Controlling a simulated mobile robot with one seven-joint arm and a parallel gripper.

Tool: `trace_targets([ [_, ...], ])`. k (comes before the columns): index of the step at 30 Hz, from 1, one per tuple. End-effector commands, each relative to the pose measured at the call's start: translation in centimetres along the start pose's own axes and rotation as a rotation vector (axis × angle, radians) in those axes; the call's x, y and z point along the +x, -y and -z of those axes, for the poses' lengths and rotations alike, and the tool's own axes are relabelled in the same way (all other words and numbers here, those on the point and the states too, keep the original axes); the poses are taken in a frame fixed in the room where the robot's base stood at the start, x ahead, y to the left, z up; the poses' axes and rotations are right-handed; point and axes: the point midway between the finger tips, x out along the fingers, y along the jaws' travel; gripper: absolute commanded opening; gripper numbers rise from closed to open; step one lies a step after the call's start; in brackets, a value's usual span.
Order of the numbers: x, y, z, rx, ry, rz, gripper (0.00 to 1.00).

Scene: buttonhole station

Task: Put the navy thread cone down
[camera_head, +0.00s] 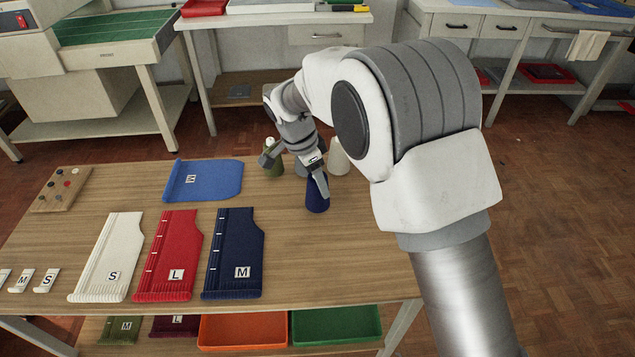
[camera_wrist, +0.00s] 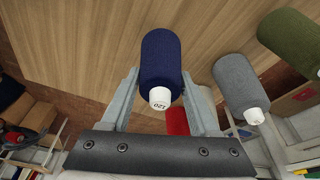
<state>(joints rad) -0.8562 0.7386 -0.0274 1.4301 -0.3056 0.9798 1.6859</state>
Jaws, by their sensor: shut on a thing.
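The navy thread cone (camera_head: 317,201) is at the right part of the wooden table (camera_head: 300,262), to the right of the flat garment pieces. My gripper (camera_head: 318,180) reaches down to it from behind and is shut on it. In the wrist view the navy cone (camera_wrist: 162,58) is between the two fingers (camera_wrist: 160,82), its white tip marked 120 towards the camera. It looks upright in the head view. I cannot tell whether its base touches the table.
Olive (camera_head: 273,165), grey (camera_head: 300,170) and cream (camera_head: 338,158) cones stand just behind the navy cone. A blue piece (camera_head: 215,181) and a navy piece (camera_head: 233,262) marked M lie to the left. The table's front right is clear.

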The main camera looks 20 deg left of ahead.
Motion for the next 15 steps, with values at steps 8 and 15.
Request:
trace_targets([
  [8,0.32,0.04,-0.06,0.001,0.0,0.003,0.0],
  [15,0.56,0.02,-0.15,0.0,0.0,0.002,0.85],
])
